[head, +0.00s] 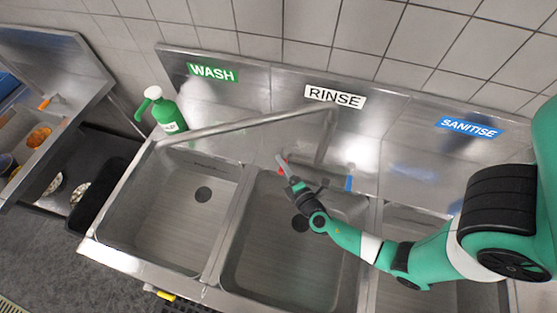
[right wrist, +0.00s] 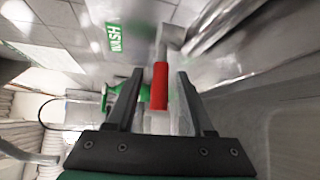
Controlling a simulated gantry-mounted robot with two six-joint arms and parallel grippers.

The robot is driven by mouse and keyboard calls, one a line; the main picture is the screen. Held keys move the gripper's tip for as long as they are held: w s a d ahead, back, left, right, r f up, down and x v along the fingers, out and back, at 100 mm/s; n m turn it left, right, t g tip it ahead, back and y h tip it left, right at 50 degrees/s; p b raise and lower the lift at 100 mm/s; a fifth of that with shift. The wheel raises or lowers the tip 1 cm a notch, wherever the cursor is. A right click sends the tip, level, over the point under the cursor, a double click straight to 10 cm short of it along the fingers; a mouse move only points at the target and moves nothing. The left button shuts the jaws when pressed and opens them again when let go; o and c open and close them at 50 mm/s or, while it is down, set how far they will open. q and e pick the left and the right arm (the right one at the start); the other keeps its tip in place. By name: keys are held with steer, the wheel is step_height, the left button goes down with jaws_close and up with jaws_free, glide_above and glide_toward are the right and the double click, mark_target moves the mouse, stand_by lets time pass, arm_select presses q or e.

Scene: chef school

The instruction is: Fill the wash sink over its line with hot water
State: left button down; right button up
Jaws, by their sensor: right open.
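The wash sink (head: 165,220) is the left basin, under the green WASH sign (head: 212,72). Its dark drain shows, and I see no water in it. The metal tap spout (head: 230,127) reaches left from the rinse area, its end over the back left of the wash sink; no stream shows. The red tap handle (right wrist: 159,85) stands between the open fingers of my right gripper (right wrist: 159,88), apart from both. In the head view my right gripper (head: 283,168) is at the back of the middle basin and partly hides this handle. My left gripper is not in view.
A blue tap handle (head: 348,183) sits right of the red one. A green bottle (head: 166,112) stands at the back left corner. A yellow lever (head: 160,293) shows below the wash sink's front edge. The rinse basin (head: 255,255) lies below my right arm.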

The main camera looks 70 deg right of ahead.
steer(key=shift+x, duration=1.35)
steer(key=shift+c, duration=0.3)
jaws_close()
steer(key=shift+w, duration=0.1)
